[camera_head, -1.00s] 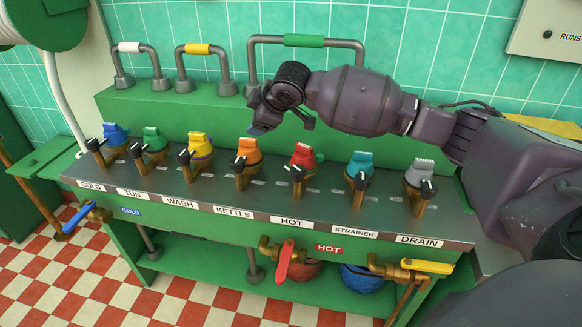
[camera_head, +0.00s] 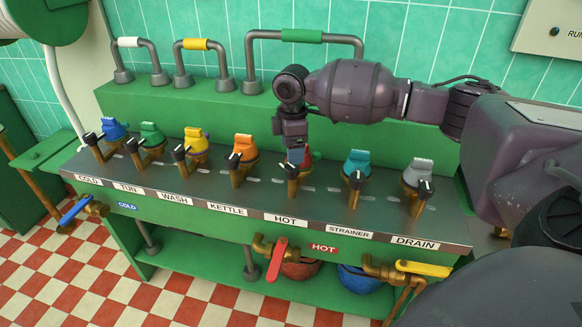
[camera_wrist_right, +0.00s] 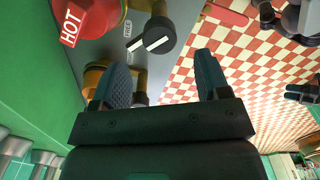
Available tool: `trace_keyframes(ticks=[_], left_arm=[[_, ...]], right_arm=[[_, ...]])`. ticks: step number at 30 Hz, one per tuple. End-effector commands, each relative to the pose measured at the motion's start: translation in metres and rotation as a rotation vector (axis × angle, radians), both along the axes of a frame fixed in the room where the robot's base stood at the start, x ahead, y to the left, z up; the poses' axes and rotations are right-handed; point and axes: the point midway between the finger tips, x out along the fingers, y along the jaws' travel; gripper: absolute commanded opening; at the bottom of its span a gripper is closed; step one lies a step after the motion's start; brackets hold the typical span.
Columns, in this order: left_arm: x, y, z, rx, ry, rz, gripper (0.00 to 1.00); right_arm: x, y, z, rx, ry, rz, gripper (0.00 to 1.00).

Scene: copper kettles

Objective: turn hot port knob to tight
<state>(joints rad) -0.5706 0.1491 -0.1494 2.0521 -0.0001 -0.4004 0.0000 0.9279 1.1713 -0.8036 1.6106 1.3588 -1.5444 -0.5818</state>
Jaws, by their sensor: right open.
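The hot port stands behind the HOT label (camera_head: 286,219) on the metal shelf, with a red top (camera_head: 308,158) mostly hidden behind my gripper. Its black knob (camera_head: 291,171) with a white bar sits on a brass stub in front. In the right wrist view the black knob (camera_wrist_right: 153,36) shows beyond the fingers, beside a small FREE mark (camera_wrist_right: 128,29) and the red HOT part (camera_wrist_right: 90,18). My right gripper (camera_head: 296,157) points down over this port. In the wrist view its fingers (camera_wrist_right: 163,78) are apart with nothing clearly held. My left gripper is not in view.
Similar ports stand on both sides, KETTLE with an orange top (camera_head: 244,147) and STRAINER with a teal top (camera_head: 357,163). A green-gripped rail (camera_head: 302,37) is behind. A red-handled valve (camera_head: 277,259) hangs below the front edge.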

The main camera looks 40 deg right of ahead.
Motion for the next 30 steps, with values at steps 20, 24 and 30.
trace_keyframes(ticks=[20, 24, 30], left_arm=[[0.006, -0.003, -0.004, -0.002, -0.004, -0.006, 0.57], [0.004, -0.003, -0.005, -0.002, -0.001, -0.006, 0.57], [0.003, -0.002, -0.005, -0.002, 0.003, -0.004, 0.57]], right_arm=[[0.000, 0.000, -0.062, 0.000, -0.002, 0.000, 0.69], [0.000, 0.000, -0.062, 0.000, -0.002, 0.000, 0.69], [0.000, 0.000, -0.062, 0.000, -0.002, 0.000, 0.40]])
